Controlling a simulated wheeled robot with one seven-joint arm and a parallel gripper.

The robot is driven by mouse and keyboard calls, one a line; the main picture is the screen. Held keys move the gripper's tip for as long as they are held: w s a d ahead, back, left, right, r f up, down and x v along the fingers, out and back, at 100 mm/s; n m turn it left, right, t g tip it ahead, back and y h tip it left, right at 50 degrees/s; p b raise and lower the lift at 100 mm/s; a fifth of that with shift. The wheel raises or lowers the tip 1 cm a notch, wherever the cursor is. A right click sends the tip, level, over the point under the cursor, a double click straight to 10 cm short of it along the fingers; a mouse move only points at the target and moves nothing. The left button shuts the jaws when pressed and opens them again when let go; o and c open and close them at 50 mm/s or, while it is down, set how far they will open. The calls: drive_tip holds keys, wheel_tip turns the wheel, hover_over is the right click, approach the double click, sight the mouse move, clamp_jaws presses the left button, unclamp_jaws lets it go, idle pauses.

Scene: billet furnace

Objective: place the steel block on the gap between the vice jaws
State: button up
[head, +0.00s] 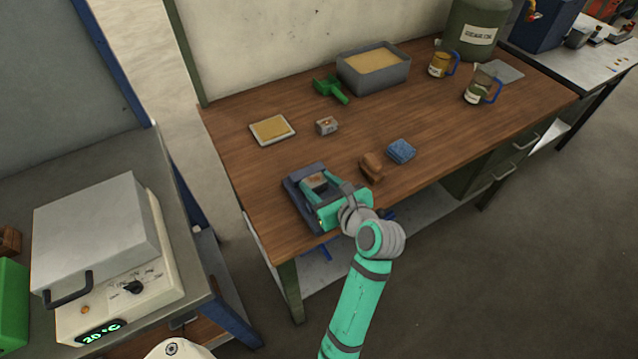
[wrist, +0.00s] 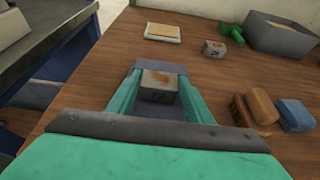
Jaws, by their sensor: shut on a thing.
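The steel block (head: 316,182) is a small grey cuboid with rusty brown patches on top. In the wrist view the block (wrist: 159,84) sits between the fingertips of my gripper (wrist: 160,90), which is shut on it. The vice (head: 294,190) is dark blue-grey and stands at the near left edge of the wooden bench. In the wrist view part of the vice (wrist: 146,66) shows behind and below the block. The block is over the vice. My gripper hides much of the vice, so I cannot tell whether the block touches the jaws.
On the bench (head: 240,180) are another small metal block (head: 327,126), a shallow tray (head: 272,129), a brown brush (head: 371,167), a blue sponge (head: 401,151), a green tool (head: 331,88) and a sand-filled bin (head: 374,68). A furnace (head: 100,250) stands at the left.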

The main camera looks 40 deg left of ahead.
drive_tip(key=o, duration=1.6)
drive_tip(key=shift+f, duration=0.15)
drive_tip(key=shift+c, duration=0.2)
drive_tip(key=shift+d+r, duration=0.25)
drive_tip(key=shift+r, duration=0.05)
drive_tip(key=v, duration=1.1)
drive_tip(key=shift+s+d, duration=0.15)
drive_tip(key=shift+s, duration=0.05)
